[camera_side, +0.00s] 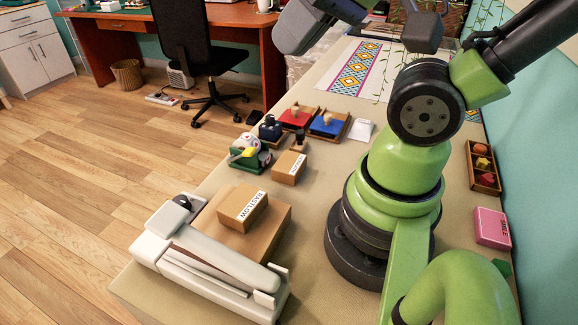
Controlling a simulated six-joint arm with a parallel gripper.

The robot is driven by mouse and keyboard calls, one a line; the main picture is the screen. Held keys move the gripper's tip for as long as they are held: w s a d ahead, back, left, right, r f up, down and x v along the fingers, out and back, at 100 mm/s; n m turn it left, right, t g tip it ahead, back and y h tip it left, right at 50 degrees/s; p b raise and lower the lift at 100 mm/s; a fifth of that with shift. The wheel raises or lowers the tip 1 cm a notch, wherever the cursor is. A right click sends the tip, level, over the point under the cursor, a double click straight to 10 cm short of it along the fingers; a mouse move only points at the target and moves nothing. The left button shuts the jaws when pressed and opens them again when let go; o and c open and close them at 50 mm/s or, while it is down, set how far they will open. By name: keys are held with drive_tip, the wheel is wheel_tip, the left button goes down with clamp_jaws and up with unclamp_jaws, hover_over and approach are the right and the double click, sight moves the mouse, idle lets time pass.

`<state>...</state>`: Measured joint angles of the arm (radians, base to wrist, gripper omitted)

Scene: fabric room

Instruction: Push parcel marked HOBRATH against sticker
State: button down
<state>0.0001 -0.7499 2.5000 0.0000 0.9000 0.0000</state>
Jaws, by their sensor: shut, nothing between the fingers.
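A small brown parcel (289,167) stands on the beige table in the middle; its white label is too small to read. Another brown parcel (242,208) lies on a wider flat brown board or box (275,226); its label looks like PASTLOW. I cannot read HOBRATH on either label. No sticker can be told for certain; a small white square (361,130) lies farther back. My gripper (422,32) seems to be the dark grey part at the top edge, partly cut off. It is shut and empty, apart from both parcels.
A white long-armed device (212,262) stands at the near left edge. Beyond the parcels are a green-based dispenser (250,155), a red tray (297,117) and a blue tray (329,124). A pink box (491,228) and a compartment box (483,165) lie right.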

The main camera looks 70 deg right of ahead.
drive_tip(key=c, duration=1.3)
unclamp_jaws()
drive_tip(key=shift+w, duration=0.15)
drive_tip(key=o, duration=1.1)
drive_tip(key=shift+g+h, duration=0.5)
drive_tip(key=shift+g, duration=0.1)
drive_tip(key=w+d+f, duration=0.2)
drive_tip(key=shift+w+d+f, duration=0.2)
drive_tip(key=shift+w, duration=0.15)
drive_tip(key=shift+o, duration=1)
drive_tip(key=w+d+f+n+g+h, duration=0.1)
drive_tip(key=w+d+f+g, duration=0.1)
drive_tip(key=w+d+f, duration=0.1)
drive_tip(key=shift+d+f, duration=0.55)
drive_tip(key=shift+f, duration=0.35)
drive_tip(key=d+f+n+g, duration=0.1)
drive_tip(key=d+f, duration=0.1)
drive_tip(key=f, duration=0.2)
drive_tip(key=d+f+n+g, duration=0.1)
drive_tip(key=d+f, duration=0.2)
drive_tip(key=f, duration=0.2)
drive_tip(key=d+f+n+g, duration=0.1)
drive_tip(key=d+f+g, duration=0.1)
drive_tip(key=f, duration=0.2)
drive_tip(key=shift+s+d+f, duration=0.15)
drive_tip(key=shift+s+f, duration=0.25)
drive_tip(key=shift+f, duration=0.1)
